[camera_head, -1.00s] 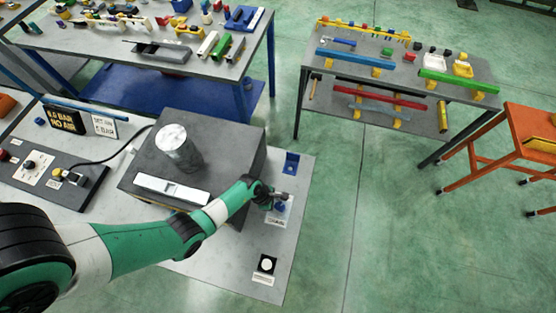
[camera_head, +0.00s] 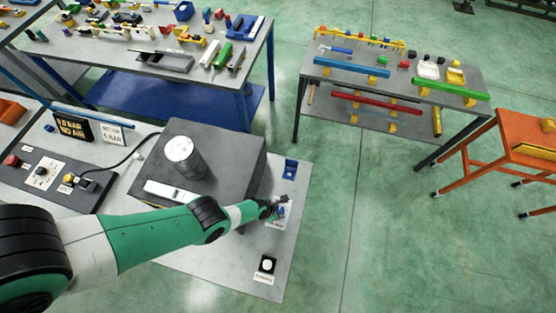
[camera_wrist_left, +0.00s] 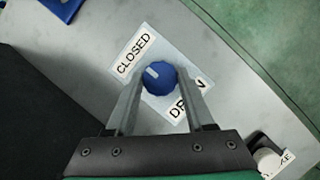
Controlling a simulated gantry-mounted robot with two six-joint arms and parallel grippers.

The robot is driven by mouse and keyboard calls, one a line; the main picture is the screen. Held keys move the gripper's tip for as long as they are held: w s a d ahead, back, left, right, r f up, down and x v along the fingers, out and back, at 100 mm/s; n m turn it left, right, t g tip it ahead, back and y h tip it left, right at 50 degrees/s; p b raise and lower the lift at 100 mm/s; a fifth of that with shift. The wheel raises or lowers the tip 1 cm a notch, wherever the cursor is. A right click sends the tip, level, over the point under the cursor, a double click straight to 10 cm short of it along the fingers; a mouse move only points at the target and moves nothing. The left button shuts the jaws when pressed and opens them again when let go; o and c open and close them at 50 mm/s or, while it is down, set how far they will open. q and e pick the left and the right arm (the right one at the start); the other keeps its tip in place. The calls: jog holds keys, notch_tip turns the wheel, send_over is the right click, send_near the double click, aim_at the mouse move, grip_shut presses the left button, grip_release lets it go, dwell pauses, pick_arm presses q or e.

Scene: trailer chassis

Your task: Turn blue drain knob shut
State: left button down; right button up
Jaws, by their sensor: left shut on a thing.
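The blue drain knob (camera_wrist_left: 158,78) sits on a white label plate on the grey panel. A white mark on its top points to the upper left, toward the word CLOSED (camera_wrist_left: 134,54). The word DRAIN, partly hidden by a finger, is at the lower right of the knob. My left gripper (camera_wrist_left: 158,84) is shut on the knob, one finger on each side. In the head view my left gripper (camera_head: 277,207) is at the right side of the bench, where the knob shows only small. My right gripper is not in view.
A sign reads 0.0 BAR NO AIR (camera_head: 72,127).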

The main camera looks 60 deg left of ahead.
pick_arm(q)
jog(key=shift+r, duration=0.15)
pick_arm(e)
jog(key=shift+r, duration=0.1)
pick_arm(q)
jog(key=shift+c, duration=1.4)
grip_release()
